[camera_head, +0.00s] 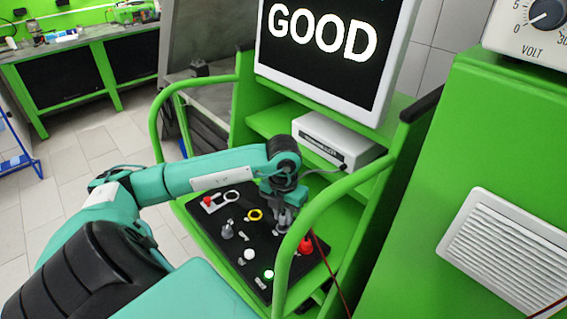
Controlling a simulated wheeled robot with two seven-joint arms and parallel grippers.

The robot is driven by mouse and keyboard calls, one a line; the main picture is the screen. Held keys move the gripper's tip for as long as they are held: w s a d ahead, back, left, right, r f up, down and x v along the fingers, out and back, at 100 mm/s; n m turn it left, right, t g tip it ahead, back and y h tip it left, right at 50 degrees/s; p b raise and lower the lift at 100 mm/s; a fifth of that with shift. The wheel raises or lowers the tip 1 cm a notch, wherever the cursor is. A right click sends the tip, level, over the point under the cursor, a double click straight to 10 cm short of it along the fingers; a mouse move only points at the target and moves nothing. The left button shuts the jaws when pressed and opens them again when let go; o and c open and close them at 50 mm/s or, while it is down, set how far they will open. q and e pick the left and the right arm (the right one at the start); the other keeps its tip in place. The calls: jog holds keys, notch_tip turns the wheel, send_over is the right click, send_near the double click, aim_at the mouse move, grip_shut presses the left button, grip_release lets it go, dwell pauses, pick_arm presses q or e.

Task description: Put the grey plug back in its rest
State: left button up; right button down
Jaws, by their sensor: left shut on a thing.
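My left arm reaches in from the left over the black control panel (208,222). My left gripper (284,214) points down above the panel's right part and is shut on the grey plug (283,221). The plug shows only as a small grey piece under the fingers, partly hidden by the gripper. I cannot tell whether it touches the panel. The plug's rest cannot be made out clearly. My right gripper is not in view.
The panel carries a grey knob-like part (228,231), a yellow ring (255,215), a white button (249,254), a lit green button (268,274) and a red button (306,245). Green curved rails (308,215) flank it. A screen (325,45) reads "GOOD".

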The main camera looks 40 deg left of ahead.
pick_arm(q)
jog(key=shift+f+b, duration=0.45)
jog(key=shift+f, duration=0.05)
jog(key=shift+f+b, duration=0.6)
dwell(0.4)
jog(key=o, duration=1.4)
jog(key=shift+r, duration=0.15)
jog(key=shift+r+p, duration=1.2)
jog(key=shift+r, duration=0.75)
jog(key=shift+r+p, duration=1.05)
jog(key=shift+r, duration=0.9)
